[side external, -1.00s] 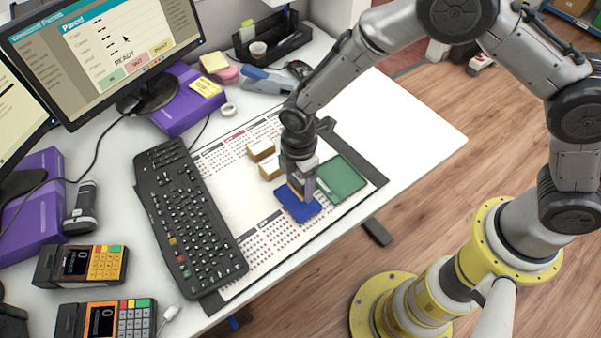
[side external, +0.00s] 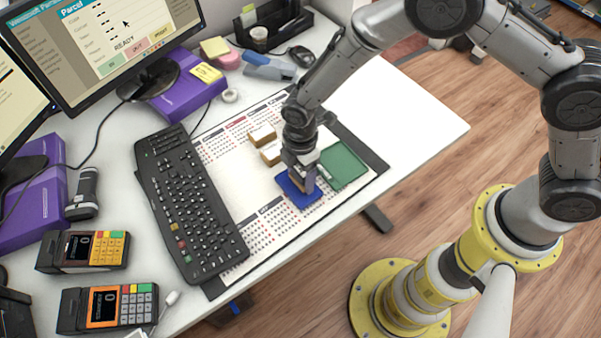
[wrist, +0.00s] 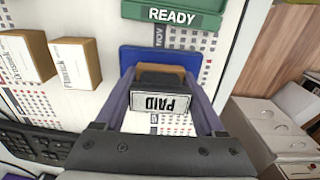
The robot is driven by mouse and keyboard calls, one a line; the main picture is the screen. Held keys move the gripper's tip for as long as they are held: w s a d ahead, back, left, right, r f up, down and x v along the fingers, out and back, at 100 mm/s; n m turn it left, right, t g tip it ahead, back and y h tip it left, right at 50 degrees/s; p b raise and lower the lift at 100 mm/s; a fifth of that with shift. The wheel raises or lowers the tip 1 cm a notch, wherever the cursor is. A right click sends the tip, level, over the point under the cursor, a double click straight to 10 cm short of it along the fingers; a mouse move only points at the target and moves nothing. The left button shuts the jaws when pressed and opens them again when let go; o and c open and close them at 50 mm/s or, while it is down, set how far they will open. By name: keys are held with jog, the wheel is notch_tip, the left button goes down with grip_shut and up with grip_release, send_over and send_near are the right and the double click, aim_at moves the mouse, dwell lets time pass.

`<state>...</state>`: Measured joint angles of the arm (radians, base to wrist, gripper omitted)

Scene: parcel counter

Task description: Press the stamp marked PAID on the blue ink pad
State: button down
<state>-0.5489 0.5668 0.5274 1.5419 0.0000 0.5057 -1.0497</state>
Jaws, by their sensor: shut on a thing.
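In the wrist view the stamp marked PAID (wrist: 160,98) is between the two fingers of my gripper (wrist: 165,100), its label facing the camera upside down. My gripper is shut on it. The blue ink pad (wrist: 135,55) is just beyond the stamp and partly hidden by it. In the side external view my gripper (side external: 302,182) is low over the blue ink pad (side external: 290,194). The stamp is mostly hidden there by the gripper. I cannot tell whether its underside touches the pad.
A green tray marked READY (wrist: 172,14) lies beside the blue pad. Two other stamps (wrist: 76,66) (wrist: 26,58) stand on the calendar mat to the left. A black keyboard (side external: 190,205) lies left of the mat. The white counter right of the mat (side external: 420,115) is clear.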

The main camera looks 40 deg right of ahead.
jog(key=shift+f, duration=0.3)
dwell(0.5)
jog(key=shift+r, duration=0.15)
jog(key=shift+r, duration=2.9)
